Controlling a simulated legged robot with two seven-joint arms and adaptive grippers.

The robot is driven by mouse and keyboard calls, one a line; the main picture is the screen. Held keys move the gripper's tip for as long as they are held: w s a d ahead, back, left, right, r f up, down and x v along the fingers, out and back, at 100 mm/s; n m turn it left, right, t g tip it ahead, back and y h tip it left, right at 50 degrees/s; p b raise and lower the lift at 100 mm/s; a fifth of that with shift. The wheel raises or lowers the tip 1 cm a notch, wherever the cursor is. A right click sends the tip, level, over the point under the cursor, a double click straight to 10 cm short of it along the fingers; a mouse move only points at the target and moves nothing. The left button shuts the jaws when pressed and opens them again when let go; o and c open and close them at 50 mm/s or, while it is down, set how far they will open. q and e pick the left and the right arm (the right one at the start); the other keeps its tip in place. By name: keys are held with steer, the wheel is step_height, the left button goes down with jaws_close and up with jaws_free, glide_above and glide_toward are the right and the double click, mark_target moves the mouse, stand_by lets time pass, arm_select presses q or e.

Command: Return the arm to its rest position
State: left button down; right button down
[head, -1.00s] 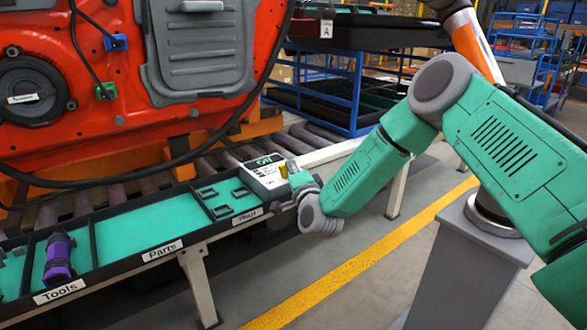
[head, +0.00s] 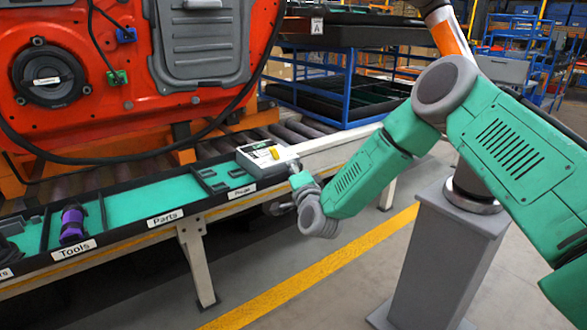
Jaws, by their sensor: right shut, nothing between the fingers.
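My right arm (head: 370,172), green with grey joints, comes in from the right and reaches down toward the middle. Its small grey gripper (head: 273,208) is shut and empty, at the arm's lower left end. My left gripper is not in view.
A long black tray (head: 118,250) with green lining holds a purple-black tool (head: 73,224) and a white device (head: 268,157). Red door (head: 112,118) stands behind the rollers. A grey pedestal (head: 425,265) stands at right. Floor with a yellow line (head: 300,283) is clear.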

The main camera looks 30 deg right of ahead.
steer(key=shift+w+d+f, duration=0.1)
steer(key=shift+d+f, duration=0.15)
steer(key=shift+d, duration=0.1)
steer(key=s+a+f+n+g+y+p, duration=0.3)
steer(key=s+a+f+n+g, duration=0.15)
steer(key=s+a+f, duration=0.35)
steer(key=s+a+f+n+g+y+p, duration=0.2)
steer(key=s+a+f+n+g+y, duration=0.25)
steer(key=s+f, duration=0.45)
steer(key=s+d+n+g+h+p, duration=0.2)
steer(key=s+n+g, duration=0.6)
steer(key=s, duration=2.2)
steer(key=g+h+p, duration=0.1)
steer(key=p, duration=0.1)
steer(key=shift+s+d+f+n+p, duration=0.2)
steer(key=shift+f+n+p, duration=0.1)
steer(key=shift+f+n, duration=0.1)
